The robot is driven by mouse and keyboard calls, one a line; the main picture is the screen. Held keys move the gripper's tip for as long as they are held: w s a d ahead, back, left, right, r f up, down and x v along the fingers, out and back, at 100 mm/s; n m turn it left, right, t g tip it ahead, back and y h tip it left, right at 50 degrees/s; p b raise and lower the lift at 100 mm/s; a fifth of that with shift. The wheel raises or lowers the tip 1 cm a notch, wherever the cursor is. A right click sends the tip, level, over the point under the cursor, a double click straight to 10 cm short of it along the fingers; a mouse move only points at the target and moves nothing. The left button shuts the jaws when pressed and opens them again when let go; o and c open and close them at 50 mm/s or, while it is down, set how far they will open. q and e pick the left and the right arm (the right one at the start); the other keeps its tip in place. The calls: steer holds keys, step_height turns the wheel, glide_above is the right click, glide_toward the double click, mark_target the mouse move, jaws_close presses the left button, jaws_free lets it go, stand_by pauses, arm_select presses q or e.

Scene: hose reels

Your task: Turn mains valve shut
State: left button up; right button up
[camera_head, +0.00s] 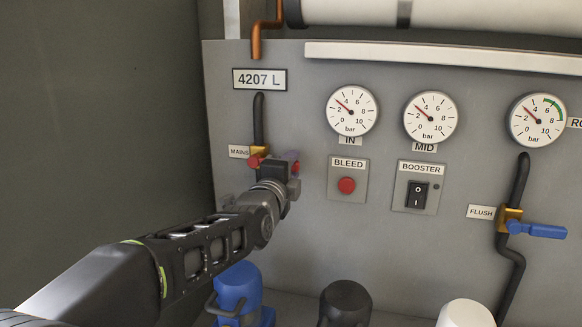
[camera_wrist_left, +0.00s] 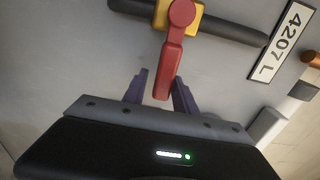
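The mains valve (camera_head: 258,152) has a brass body on a dark vertical pipe, beside the MAINS label at the panel's left. In the left wrist view its red handle (camera_wrist_left: 170,70) stands crosswise to the pipe (camera_wrist_left: 225,25). My left gripper (camera_head: 293,170) is at this handle and hides much of it in the head view. In the left wrist view the two fingers of the left gripper (camera_wrist_left: 160,80) straddle the handle's free end. A gap shows on the left side; whether the right finger touches is unclear. My right gripper is not in view.
The grey panel carries several gauges, a red BLEED button (camera_head: 346,185), a BOOSTER switch (camera_head: 417,195) and a FLUSH valve with a blue handle (camera_head: 537,230). Blue (camera_head: 238,287), black (camera_head: 346,302) and white (camera_head: 466,314) rounded units stand below. A dark wall (camera_head: 95,110) is at left.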

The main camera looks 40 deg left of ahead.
arm_select(q)
steer(key=shift+o, duration=0.8)
steer(key=shift+r, duration=0.1)
steer(key=shift+s, duration=0.1)
steer(key=b+v, duration=0.1)
steer(key=v, duration=0.6)
steer(key=shift+s+b, duration=0.3)
steer(key=shift+b, duration=0.1)
steer(key=shift+d, duration=0.1)
